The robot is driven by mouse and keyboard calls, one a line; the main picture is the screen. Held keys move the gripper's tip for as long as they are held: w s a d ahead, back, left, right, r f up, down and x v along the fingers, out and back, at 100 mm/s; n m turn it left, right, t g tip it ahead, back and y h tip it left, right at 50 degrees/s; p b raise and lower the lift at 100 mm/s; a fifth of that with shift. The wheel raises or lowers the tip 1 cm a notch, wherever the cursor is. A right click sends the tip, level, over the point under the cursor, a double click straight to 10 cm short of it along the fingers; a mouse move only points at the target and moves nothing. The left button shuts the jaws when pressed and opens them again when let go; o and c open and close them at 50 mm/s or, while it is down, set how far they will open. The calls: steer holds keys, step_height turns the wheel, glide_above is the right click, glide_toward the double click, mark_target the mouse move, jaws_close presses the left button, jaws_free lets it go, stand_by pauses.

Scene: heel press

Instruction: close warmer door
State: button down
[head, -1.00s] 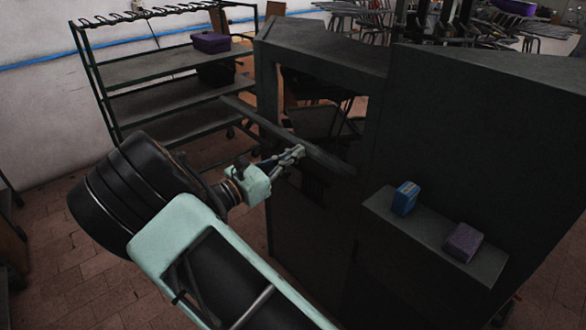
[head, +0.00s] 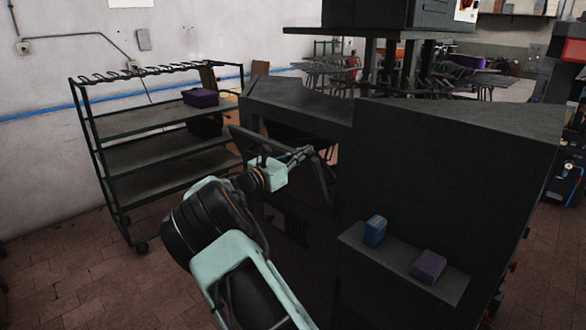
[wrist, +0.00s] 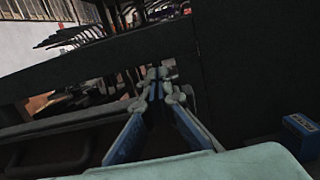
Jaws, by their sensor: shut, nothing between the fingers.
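The warmer is the dark cabinet (head: 295,97) left of a taller dark block. Its door (head: 245,142) is a dark flat panel at the front opening, tilted and partly open. In the wrist view the door's grey edge (wrist: 60,128) crosses below the opening. My gripper (head: 307,152) is shut and empty, with its fingertips close to the door and the opening. Whether they touch the door I cannot tell. The wrist view shows the fingertips together (wrist: 158,74) in front of the cabinet face. My arm hides part of the door and the lower front.
A ledge (head: 400,268) sticks out at the right, holding a blue box (head: 375,230) and a purple box (head: 428,266). A shelf rack (head: 150,150) with a purple bin (head: 201,97) stands at the left. The tiled floor (head: 75,275) at the lower left is clear.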

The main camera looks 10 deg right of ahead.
steer(key=x, duration=0.3)
steer(key=shift+w+d+r, duration=0.2)
steer(key=shift+d+r, duration=0.05)
steer(key=shift+r, duration=0.15)
steer(key=shift+w+d, duration=0.1)
steer(key=shift+w, duration=0.15)
steer(key=shift+s, duration=0.1)
steer(key=shift+f, duration=0.1)
stand_by(0.4)
